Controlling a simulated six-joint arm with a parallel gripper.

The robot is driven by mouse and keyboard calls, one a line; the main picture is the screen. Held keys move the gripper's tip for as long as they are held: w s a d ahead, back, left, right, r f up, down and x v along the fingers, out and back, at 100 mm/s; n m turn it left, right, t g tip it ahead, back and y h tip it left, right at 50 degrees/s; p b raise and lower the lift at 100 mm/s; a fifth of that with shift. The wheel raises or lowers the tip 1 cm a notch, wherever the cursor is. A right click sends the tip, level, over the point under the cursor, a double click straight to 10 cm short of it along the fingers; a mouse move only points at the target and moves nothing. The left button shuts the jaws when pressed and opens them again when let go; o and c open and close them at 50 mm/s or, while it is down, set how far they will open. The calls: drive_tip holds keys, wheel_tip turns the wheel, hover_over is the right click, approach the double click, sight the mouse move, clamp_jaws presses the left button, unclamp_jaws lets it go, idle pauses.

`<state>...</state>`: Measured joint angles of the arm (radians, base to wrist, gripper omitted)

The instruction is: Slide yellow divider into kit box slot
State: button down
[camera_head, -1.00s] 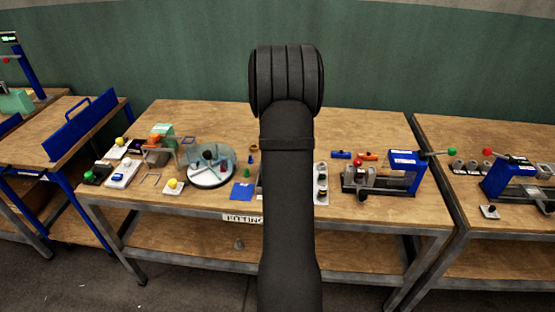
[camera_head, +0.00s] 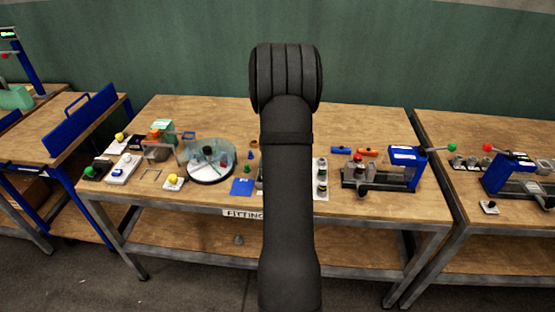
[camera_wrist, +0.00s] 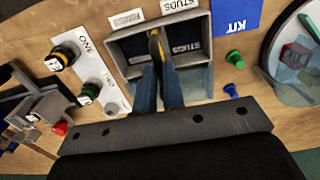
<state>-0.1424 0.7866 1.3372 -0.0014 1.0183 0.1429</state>
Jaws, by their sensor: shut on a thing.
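The yellow divider (camera_wrist: 154,36) shows as a thin yellow strip, edge-on, in the wrist view. My gripper (camera_wrist: 160,62) is shut on it, with both blue-grey fingers reaching over the near wall of the grey kit box (camera_wrist: 121,61). The divider is over or inside the box's opening, near its middle. I cannot tell how deep it sits or whether it is in the slot. The fingers hide its lower part. In the head view, my arm hides the gripper, divider and box.
White panel (camera_wrist: 112,95) with several knobs stands left of the box. Blue KIT card (camera_wrist: 236,17), green peg (camera_wrist: 234,57) and blue peg (camera_wrist: 230,90) lie to its right. A clear-covered round turntable (camera_head: 210,160) and a blue press (camera_head: 403,168) stand on the bench (camera_head: 290,102).

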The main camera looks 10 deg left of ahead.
drive_tip(key=shift+f, duration=0.85)
drive_tip(key=c, duration=1.5)
unclamp_jaws()
drive_tip(key=shift+o, duration=0.2)
wheel_tip(320, 180, up, 18)
drive_tip(key=shift+f, duration=0.25)
wheel_tip(320, 180, down, 17)
drive_tip(key=shift+f, duration=0.2)
